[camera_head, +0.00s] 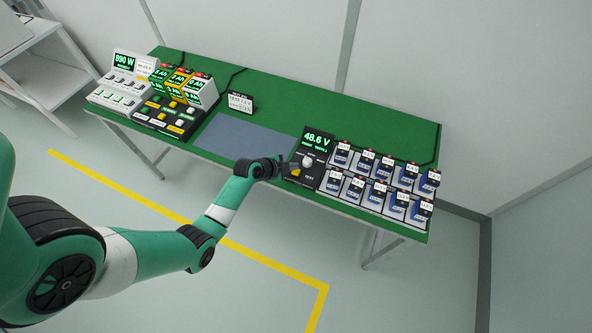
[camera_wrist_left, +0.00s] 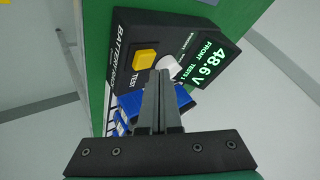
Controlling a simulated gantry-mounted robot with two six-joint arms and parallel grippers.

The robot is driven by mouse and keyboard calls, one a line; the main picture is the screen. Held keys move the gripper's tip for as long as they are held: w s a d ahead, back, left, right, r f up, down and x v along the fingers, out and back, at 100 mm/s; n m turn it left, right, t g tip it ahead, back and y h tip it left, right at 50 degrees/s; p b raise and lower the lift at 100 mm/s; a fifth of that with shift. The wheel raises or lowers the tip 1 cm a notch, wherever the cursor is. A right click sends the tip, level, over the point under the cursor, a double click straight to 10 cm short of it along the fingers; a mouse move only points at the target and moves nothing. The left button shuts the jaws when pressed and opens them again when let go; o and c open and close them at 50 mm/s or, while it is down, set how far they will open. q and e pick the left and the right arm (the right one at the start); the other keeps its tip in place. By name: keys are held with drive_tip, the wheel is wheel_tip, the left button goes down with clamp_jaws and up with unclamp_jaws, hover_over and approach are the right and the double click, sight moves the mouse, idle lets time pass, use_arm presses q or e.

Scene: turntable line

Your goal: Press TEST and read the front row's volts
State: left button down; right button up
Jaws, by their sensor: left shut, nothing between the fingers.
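The black battery tester (camera_head: 316,146) stands on the green table and shows "48.6 V" in green. In the left wrist view its display (camera_wrist_left: 213,66) also reads "48.6 V" with "FRONT" and a tests count, whose digit I cannot read surely. The yellow TEST button (camera_wrist_left: 145,60) sits beside a whitish knob (camera_wrist_left: 169,63). My left gripper (camera_head: 284,168) is at the tester's left front, near the button. In the wrist view its fingers (camera_wrist_left: 158,74) are shut and empty, pointing toward button and knob; contact is not clear. The front row of blue batteries (camera_head: 376,197) stands right of the tester. My right gripper is out of view.
A back row of blue batteries (camera_head: 385,168) stands behind the front row. A blue-grey mat (camera_head: 245,137) lies bare left of the tester. A small sign (camera_head: 240,102) stands behind it. A white 890 W unit (camera_head: 122,82) and several charger modules (camera_head: 182,85) stand at the left end.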

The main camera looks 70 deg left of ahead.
sight(293, 173)
use_arm(q)
drive_tip(key=shift+r, duration=0.1)
wheel_tip(293, 173, up, 5)
drive_tip(key=p, duration=0.4)
drive_tip(key=shift+p, duration=0.3)
idle(0.4)
